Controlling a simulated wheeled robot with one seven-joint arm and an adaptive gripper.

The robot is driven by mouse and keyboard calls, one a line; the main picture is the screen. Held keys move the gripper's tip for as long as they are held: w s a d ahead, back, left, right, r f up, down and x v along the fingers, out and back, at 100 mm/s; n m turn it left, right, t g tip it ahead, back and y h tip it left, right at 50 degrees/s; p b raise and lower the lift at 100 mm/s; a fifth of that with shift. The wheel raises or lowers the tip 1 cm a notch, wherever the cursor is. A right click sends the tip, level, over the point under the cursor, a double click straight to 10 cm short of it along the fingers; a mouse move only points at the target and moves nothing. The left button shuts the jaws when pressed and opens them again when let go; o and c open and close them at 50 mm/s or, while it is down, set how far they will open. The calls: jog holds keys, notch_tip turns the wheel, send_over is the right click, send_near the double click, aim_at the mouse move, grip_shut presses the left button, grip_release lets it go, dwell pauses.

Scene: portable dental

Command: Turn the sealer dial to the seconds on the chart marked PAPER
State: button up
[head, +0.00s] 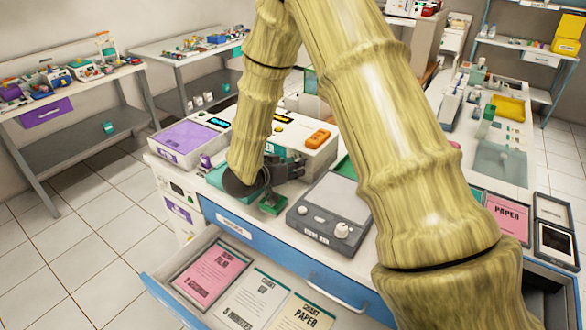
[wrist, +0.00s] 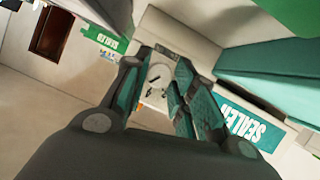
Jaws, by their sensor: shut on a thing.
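The sealer (head: 297,130) is a pale box with an orange part on top, in the middle of the head view. Its teal SEALER label (wrist: 240,122) shows in the wrist view. My gripper (head: 296,166) reaches its front side from the left. In the wrist view the fingers (wrist: 164,78) are shut on a round pale dial (wrist: 158,76) with dark marks. The dial is hidden in the head view, and its setting is not readable. A yellow chart marked PAPER (head: 303,314) lies in the open drawer; its number is cut off at the picture's bottom edge.
The open drawer (head: 160,287) also holds a pink chart (head: 212,271) and a white chart (head: 254,300). A grey device with knobs (head: 330,218) stands right of my gripper. A pink PAPER card (head: 508,215) lies at right.

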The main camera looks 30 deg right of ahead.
jog(key=shift+m+t+y+b, duration=0.3)
jog(key=shift+m+t+b, duration=0.1)
jog(key=shift+m, duration=0.3)
jog(key=shift+s, duration=0.1)
jog(key=o, duration=1)
jog(key=v, duration=1.2)
